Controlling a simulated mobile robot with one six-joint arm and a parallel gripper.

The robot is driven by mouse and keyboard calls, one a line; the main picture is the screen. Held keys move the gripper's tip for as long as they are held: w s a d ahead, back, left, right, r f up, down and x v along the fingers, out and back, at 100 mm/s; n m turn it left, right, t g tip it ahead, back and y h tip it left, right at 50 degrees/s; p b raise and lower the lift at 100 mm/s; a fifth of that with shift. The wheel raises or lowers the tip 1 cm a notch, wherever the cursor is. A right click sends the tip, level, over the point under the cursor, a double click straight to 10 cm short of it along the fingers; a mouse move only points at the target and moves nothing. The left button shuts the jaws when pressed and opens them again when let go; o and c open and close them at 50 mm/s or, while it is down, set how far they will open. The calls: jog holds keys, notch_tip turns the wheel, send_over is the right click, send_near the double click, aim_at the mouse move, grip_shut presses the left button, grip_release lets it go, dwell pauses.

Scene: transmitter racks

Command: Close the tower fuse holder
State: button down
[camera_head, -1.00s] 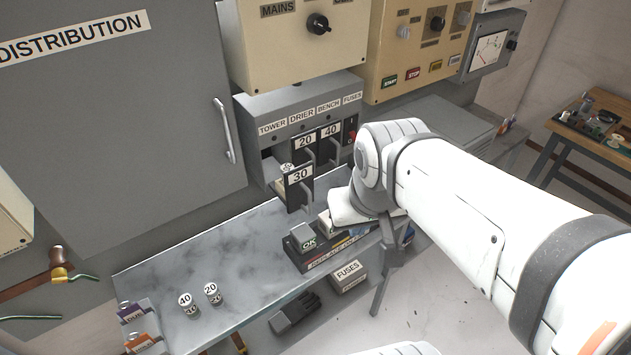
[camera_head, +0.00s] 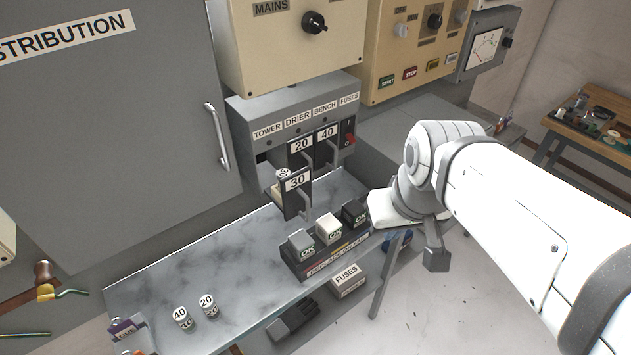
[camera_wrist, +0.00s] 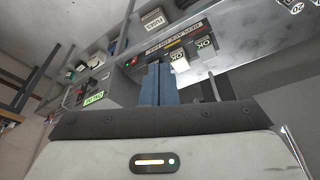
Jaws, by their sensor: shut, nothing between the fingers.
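The tower fuse holder (camera_head: 297,192) is a black carrier marked 30 with a grey handle. It hangs swung out and down from the slot under the TOWER label (camera_head: 267,131), so it stands open. A pale round fuse end (camera_head: 283,174) shows behind its top edge. My gripper (camera_head: 436,258) is right of the holder, apart from it, beyond the bench's right end, partly hidden by my wrist. In the wrist view, its blue-grey fingers (camera_wrist: 160,84) are together with nothing between them. I cannot make out the tower holder clearly in the wrist view.
The drier holder (camera_head: 301,146) marked 20 and bench holder (camera_head: 327,133) marked 40 sit upright in the grey fuse box. A tray (camera_head: 318,264) with several OK blocks stands below. Two loose fuses (camera_head: 208,305) (camera_head: 181,317) stand on the marble bench (camera_head: 225,265).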

jog(key=w+a+f+n+y+b, duration=0.6)
jog(key=w+a+f+n+b, duration=0.4)
jog(key=n, duration=1)
jog(key=shift+w+a+f+b, duration=0.45)
jog(key=shift+w+b, duration=1.2)
jog(key=shift+b, duration=1.1)
jog(key=shift+a, duration=0.15)
